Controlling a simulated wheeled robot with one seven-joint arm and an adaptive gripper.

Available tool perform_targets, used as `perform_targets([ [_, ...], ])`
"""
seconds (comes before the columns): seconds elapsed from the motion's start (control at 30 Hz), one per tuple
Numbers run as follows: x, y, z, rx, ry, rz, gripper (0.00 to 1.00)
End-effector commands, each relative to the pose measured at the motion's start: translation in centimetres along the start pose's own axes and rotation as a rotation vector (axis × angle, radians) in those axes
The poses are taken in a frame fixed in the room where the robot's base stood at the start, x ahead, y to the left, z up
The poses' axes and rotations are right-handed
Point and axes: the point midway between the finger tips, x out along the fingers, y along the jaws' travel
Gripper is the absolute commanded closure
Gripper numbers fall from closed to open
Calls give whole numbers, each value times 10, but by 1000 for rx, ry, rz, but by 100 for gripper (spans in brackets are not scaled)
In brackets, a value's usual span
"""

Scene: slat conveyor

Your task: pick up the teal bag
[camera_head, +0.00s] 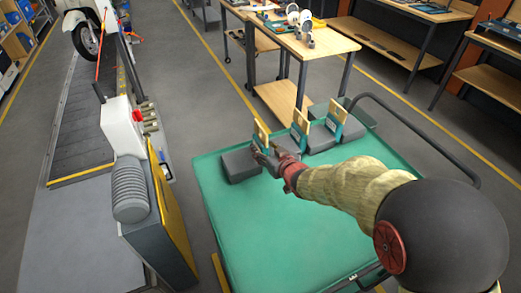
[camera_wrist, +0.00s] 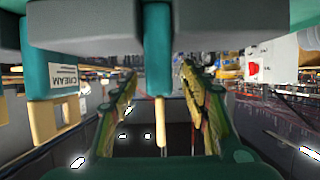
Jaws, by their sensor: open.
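Grey blocks stand on the green platform (camera_head: 235,225) in the head view, each with a teal part and a tan upright piece. The nearest grey block (camera_head: 238,166) has its teal part (camera_head: 263,139) beside my gripper (camera_head: 264,158). A second teal part (camera_head: 297,138) and a third (camera_head: 335,116) stand behind to the right. In the wrist view a teal upright (camera_wrist: 157,48) with a tan end lies between my open fingers (camera_wrist: 158,78). I cannot tell whether the fingers touch anything, or which piece is the teal bag.
A slat conveyor (camera_head: 85,120) with a grey and yellow machine (camera_head: 160,205) stands at left. A dark rail (camera_head: 430,130) borders the platform at right. Wooden workbenches (camera_head: 300,45) stand behind. The platform's near left part is clear.

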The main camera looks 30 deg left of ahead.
Motion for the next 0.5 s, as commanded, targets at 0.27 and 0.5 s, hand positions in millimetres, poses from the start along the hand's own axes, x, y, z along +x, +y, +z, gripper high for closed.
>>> perform_targets([
  [0.27, 37, 1, -3, 0, 0, 0, 54],
  [0.5, 40, 1, -4, 0, 0, 1, 54],
])
